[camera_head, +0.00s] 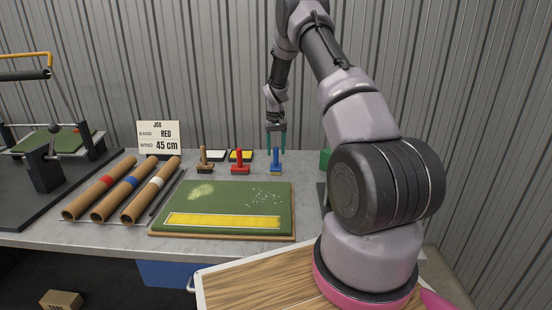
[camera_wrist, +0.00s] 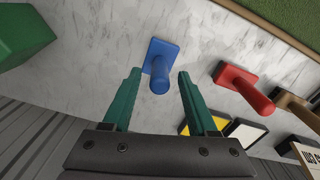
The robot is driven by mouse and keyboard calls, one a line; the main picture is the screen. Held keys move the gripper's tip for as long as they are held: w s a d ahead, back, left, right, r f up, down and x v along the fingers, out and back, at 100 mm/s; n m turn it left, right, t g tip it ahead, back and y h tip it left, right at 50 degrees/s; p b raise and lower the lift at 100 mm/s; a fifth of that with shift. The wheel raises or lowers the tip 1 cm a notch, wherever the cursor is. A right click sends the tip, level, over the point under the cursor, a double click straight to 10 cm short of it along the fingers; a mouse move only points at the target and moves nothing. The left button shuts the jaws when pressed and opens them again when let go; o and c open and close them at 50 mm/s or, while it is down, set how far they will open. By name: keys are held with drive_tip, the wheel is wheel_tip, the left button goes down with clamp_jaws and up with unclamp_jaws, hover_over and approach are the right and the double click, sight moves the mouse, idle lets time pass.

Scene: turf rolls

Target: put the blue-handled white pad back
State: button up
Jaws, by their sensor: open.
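The blue-handled pad (camera_head: 276,161) stands upright on the grey table, handle up. A yellowish edge shows at its base in the head view; no white shows on it. In the wrist view the blue pad (camera_wrist: 162,62) is seen from above, its underside hidden. My gripper (camera_head: 276,147) is open and empty, pointing down at the handle. In the wrist view its teal fingers (camera_wrist: 159,76) lie on either side of the handle, apart from it. I cannot tell how far down they reach.
A red-handled pad (camera_head: 240,164) and a brown-handled one (camera_head: 205,162) stand to the left. Behind are a white tray (camera_head: 216,154) and a yellow tray (camera_head: 240,154). A green block (camera_head: 325,158) is on the right. A turf mat (camera_head: 230,200) with a yellow band lies in front.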

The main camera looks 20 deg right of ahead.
wheel_tip(320, 180, up, 7)
drive_tip(key=shift+r, duration=0.1)
drive_tip(key=s+a+r+t, duration=0.1)
drive_tip(key=s+a+r, duration=0.1)
drive_tip(key=s+r, duration=0.45)
drive_tip(key=s+a+r+m+t, duration=0.15)
drive_tip(key=s+r, duration=0.25)
drive_tip(key=r, duration=0.6)
drive_tip(key=s+a+r+t, duration=0.1)
drive_tip(key=s+a+r, duration=0.2)
drive_tip(key=s+r, duration=0.35)
drive_tip(key=s+a+r+t+y, duration=0.1)
drive_tip(key=s+a+r+t, duration=0.1)
drive_tip(key=s, duration=0.9)
drive_tip(key=s+a+r+m+t+y, duration=0.1)
drive_tip(key=s+a+r, duration=0.2)
drive_tip(key=s, duration=0.9)
drive_tip(key=shift+s+a+r+t, duration=0.2)
drive_tip(key=shift+r+t, duration=0.15)
drive_tip(key=shift+r, duration=0.35)
